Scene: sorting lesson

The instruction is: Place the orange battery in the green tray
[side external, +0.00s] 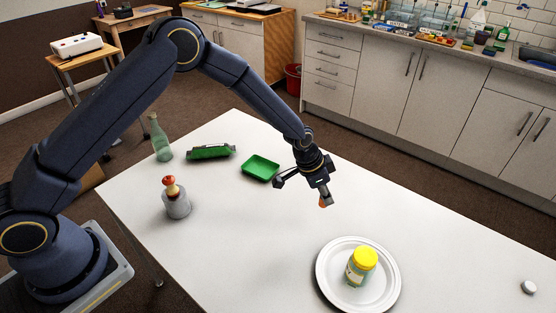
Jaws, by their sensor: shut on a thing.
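My gripper (324,198) is above the white table, to the right of the green tray. It is shut on the orange battery (323,205), and only a small orange part of it shows at the fingertips. The battery is held in the air, clear of the table. The green tray (260,168) is a small shallow square dish lying flat on the table, left of my gripper. It looks empty.
On the white table (255,235) are a green bottle (161,140), a green packet-like object (211,153), a grey holder (177,205) with a red-topped item, a white plate (332,288) bearing a yellow-lidded jar (361,266), and a small white disc (528,287). The table's centre is clear.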

